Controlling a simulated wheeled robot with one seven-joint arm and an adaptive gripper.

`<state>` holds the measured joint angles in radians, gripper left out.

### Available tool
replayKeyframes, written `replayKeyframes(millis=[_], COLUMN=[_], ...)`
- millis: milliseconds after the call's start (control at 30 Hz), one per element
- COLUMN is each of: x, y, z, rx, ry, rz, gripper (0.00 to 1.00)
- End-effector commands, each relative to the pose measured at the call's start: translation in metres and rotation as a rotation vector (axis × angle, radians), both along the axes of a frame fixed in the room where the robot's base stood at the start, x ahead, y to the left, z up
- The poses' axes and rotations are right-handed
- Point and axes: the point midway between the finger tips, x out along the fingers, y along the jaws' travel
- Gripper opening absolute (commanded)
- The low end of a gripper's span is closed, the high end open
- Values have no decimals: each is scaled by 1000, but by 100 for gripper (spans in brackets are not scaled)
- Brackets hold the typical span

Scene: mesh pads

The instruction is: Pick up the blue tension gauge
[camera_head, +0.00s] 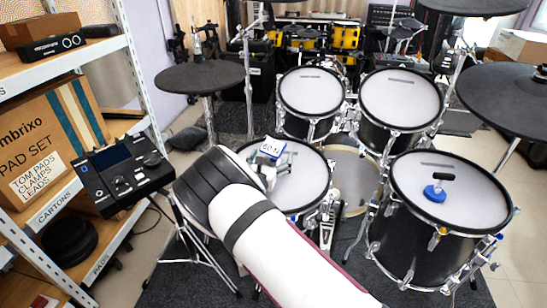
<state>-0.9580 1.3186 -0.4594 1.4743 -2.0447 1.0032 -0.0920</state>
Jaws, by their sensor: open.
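Two blue items are in view, and I cannot tell for certain which is the tension gauge. A small box-like item with blue sides and a pale top marked "60 N" (271,149) is at the middle drum, right by my gripper (277,167). A round blue piece with a black T-shaped handle (435,193) stands on the right drum's pale mesh head (465,200), well away from my gripper. My gripper is open over the middle drum, partly hidden behind my dark wrist. Whether its fingers touch the "60 N" item is unclear.
Two raised drums (311,92) (401,97) stand behind. Dark cymbal pads (200,76) (505,98) overhang left and right. A drum module (122,172) stands left, beside shelving with a carton (45,140). The right drum's head has free room around the blue piece.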

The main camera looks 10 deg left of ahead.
Motion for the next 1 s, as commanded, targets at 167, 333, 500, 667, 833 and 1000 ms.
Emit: replayKeyframes(millis=[167,333,500,667,833,1000], x=[27,38,39,39,38,38], y=[-1,-2,-2,-2,-2,-3], z=[-5,-3,-3,-3,-3,-3], rx=[1,1,0,0,0,-1], ry=[0,0,1,1,1,1], rz=[-2,-2,-1,-1,-1,-2], gripper=[95,95,95,70,31,18])
